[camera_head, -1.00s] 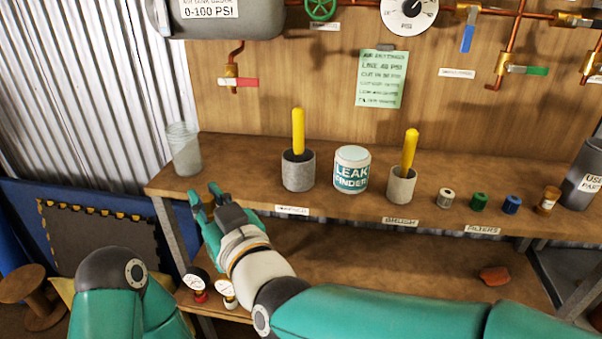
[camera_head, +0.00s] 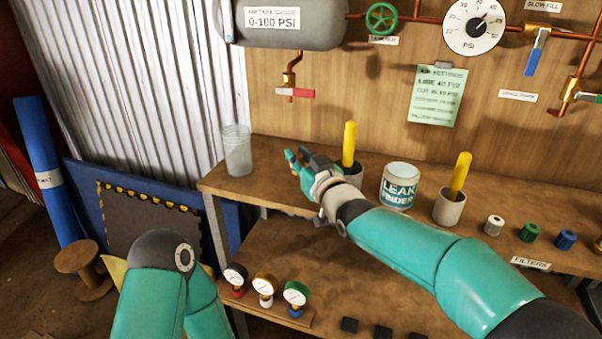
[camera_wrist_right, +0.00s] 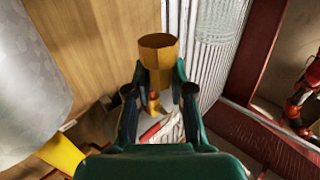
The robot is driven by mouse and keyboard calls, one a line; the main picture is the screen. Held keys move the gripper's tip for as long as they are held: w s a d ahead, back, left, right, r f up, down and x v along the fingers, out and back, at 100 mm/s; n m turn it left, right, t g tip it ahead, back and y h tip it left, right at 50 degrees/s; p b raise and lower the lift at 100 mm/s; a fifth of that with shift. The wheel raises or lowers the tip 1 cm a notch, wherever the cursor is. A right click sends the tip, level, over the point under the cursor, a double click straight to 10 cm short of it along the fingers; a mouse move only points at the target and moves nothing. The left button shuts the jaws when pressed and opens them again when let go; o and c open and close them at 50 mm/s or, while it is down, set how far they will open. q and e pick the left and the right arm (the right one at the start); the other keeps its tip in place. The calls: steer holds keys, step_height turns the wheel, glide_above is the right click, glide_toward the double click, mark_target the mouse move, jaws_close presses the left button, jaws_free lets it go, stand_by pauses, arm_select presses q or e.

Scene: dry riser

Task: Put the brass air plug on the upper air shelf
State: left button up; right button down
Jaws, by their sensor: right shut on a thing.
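The brass air plug (camera_wrist_right: 158,58) is a gold-coloured piece with a wide faceted head, held between the fingers of my right gripper (camera_wrist_right: 157,97) in the right wrist view. In the head view my right gripper (camera_head: 297,160) is over the left part of the upper wooden shelf (camera_head: 262,183), between the glass jar and the left grey pot. The plug cannot be made out in the head view. Of my left arm only the upper links show at lower left; the left gripper is out of view.
A glass jar (camera_head: 237,152) stands at the shelf's left end. A Leak Finder tin (camera_head: 398,187), a grey pot (camera_head: 449,208) with a yellow handle and small filters (camera_head: 530,232) stand to the right. Several gauges (camera_head: 265,286) sit on the lower shelf. A tank (camera_head: 290,22) hangs above.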

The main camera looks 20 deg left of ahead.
steer(key=shift+w+f, duration=0.2)
steer(key=shift+f, duration=1.15)
steer(key=shift+w+f, duration=0.2)
steer(key=shift+f, duration=1.15)
steer(key=shift+f+b, duration=0.1)
steer(key=shift+b, duration=0.25)
steer(key=c, duration=1)
jaws_free()
steer(key=shift+c, duration=0.2)
steer(key=shift+s, duration=0.1)
